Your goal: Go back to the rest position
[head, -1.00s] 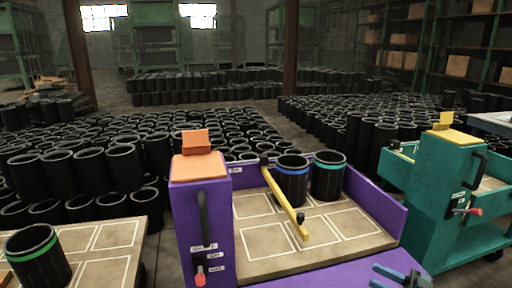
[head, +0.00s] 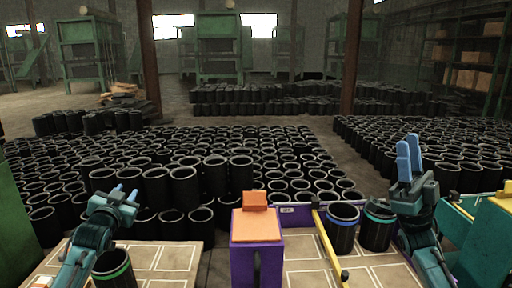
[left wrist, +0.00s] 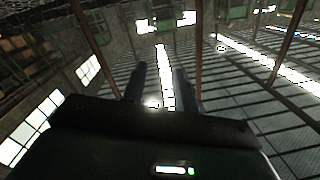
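My left gripper (head: 125,190) is raised at the left of the head view, fingertips up. The left wrist view shows its two fingers (left wrist: 160,85) apart with nothing between them. My right gripper (head: 409,142) is raised at the right, fingers up and empty. Its fingers are seen obliquely, with a narrow gap, and look open. A green-banded black sleeve (head: 114,273) stands below my left gripper, apart from it. A blue-banded sleeve (head: 342,232) and a teal-banded sleeve (head: 375,233) stand on the purple cart (head: 257,258), left of my right arm.
A yellow bar (head: 329,250) crosses the purple cart beside the blue-banded sleeve. A tan grid-marked board (head: 170,258) lies at the lower left. A teal cart (head: 462,215) is at the right edge, a green surface (head: 15,235) at the left. Many black sleeves fill the floor beyond.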

